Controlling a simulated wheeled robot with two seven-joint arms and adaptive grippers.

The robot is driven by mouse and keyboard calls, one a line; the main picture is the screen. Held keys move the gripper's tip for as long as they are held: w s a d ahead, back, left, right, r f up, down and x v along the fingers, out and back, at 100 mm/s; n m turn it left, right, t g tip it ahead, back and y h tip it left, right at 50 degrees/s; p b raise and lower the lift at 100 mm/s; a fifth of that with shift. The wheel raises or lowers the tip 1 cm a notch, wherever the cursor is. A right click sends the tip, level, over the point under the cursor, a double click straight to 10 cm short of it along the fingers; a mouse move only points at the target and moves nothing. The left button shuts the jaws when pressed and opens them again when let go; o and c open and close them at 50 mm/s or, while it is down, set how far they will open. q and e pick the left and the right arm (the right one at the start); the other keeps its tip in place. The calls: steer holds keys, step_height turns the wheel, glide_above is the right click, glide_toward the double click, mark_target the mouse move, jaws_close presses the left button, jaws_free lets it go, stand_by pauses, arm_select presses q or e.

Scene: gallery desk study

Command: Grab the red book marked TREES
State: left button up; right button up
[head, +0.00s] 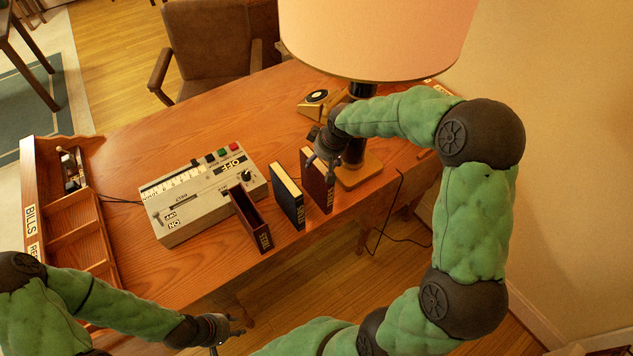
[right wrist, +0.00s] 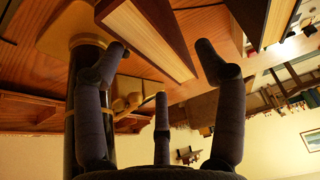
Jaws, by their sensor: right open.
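A dark red book (head: 316,183) stands upright on the desk, the rightmost of three upright items; its spine label is too small to read surely. My right gripper (head: 327,153) is at its top end. In the right wrist view, the right gripper (right wrist: 162,48) is open, with the red book (right wrist: 150,38) and its pale page edge between the spread fingers; I cannot tell whether they touch it. My left gripper (head: 226,333) is low at the front, away from the books; its fingers are too small to judge.
A dark blue book (head: 288,196) stands left of the red one, then an open-topped dark red case (head: 249,219). The lamp base (head: 359,172) is close on the right. A grey control box (head: 203,192) and a wooden compartment tray (head: 106,268) lie left.

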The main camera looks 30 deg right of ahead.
mark_target(320, 162)
steer(key=shift+x, duration=1.5)
steer(key=shift+s+d, duration=0.1)
steer(key=shift+f+b, duration=0.2)
steer(key=shift+b, duration=0.25)
jaws_close()
steer(key=shift+r, duration=0.2)
